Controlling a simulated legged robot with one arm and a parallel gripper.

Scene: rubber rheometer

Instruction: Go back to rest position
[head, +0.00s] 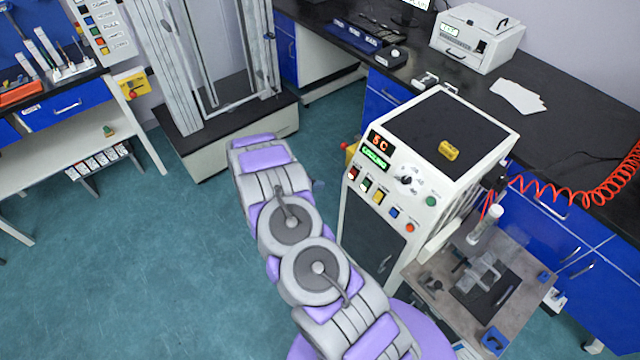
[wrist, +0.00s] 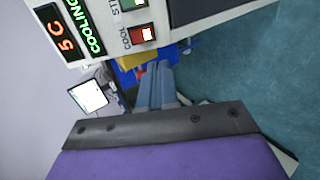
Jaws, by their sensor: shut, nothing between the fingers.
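My gripper (wrist: 160,124) shows at the bottom of the wrist view as a purple body with a dark, screwed edge. It is shut and nothing is held. In the head view my grey and purple arm runs from the bottom edge up to the centre; its fingertips cannot be made out there. The rheometer (head: 392,165) stands to the right of my arm in the head view, its display reading 5 C and COOLING. Its front panel also shows, turned sideways, at the upper left of the wrist view (wrist: 88,30), apart from my gripper.
A yellow block (head: 449,150) lies on the rheometer's top. A side table (head: 420,285) with a clear fixture stands at lower right. A tall framed machine (head: 215,80) stands behind my arm. Black benches (head: 575,110) line the right. Open floor (head: 130,260) lies left.

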